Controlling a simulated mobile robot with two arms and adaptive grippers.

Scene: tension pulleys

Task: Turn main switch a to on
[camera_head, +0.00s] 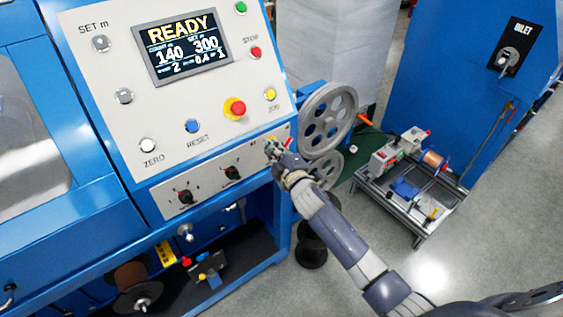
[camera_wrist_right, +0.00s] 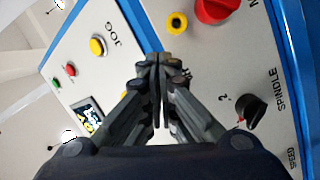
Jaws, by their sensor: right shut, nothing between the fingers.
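My right gripper (camera_head: 272,150) is at the right end of the blue machine's lower control strip, with its fingers shut and empty. In the right wrist view its fingertips (camera_wrist_right: 157,62) are together in front of the panel. A red rotary knob (camera_wrist_right: 215,10), partly cut off at the top edge, sits beside a label beginning with M; it may be main switch a. A small yellow round part (camera_wrist_right: 177,22) sits beside it, just beyond the fingertips. In the head view my gripper hides most of this area. The knob's setting cannot be read. My left gripper is not in view.
Black spindle knobs (camera_head: 232,173) sit left of my gripper. The panel above has a red emergency button (camera_head: 235,108), a yellow jog button (camera_head: 270,94) and a READY display (camera_head: 185,46). Grey pulley wheels (camera_head: 328,120) stand close at right. A cart (camera_head: 412,185) stands beyond.

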